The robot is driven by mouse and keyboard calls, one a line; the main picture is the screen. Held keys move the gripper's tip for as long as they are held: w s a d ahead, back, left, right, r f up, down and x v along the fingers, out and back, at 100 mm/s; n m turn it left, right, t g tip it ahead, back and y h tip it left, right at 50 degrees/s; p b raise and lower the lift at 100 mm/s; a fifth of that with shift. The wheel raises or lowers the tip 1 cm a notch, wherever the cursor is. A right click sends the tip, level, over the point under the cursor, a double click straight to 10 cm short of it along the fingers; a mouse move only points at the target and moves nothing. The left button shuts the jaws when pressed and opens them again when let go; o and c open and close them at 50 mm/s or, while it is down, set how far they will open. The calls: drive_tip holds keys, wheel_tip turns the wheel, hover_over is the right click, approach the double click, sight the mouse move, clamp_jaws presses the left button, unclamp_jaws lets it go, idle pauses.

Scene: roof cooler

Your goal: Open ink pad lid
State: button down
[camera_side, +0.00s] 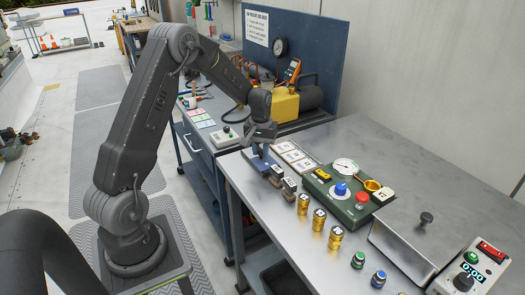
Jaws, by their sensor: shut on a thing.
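The ink pad (262,164) is a small blue-grey flat item at the back left corner of the metal table. My gripper (261,152) is directly over it, pointing down. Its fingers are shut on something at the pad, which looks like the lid. The fingertips and the lid are small and partly hidden by the gripper. I cannot tell how far the lid is raised.
Two small grey stamp-like blocks (290,188) stand just right of the pad. White cards (292,154) lie behind. A green panel (348,208) with gauge and buttons, brass pieces (319,219) and a lidded metal box (405,243) fill the right. The table's back right is clear.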

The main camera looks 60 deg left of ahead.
drive_tip(key=a, duration=0.6)
drive_tip(key=shift+a, duration=0.15)
drive_tip(key=c, duration=1)
unclamp_jaws()
drive_tip(key=shift+r, duration=0.1)
wheel_tip(320, 180, up, 14)
drive_tip(key=shift+f, duration=0.15)
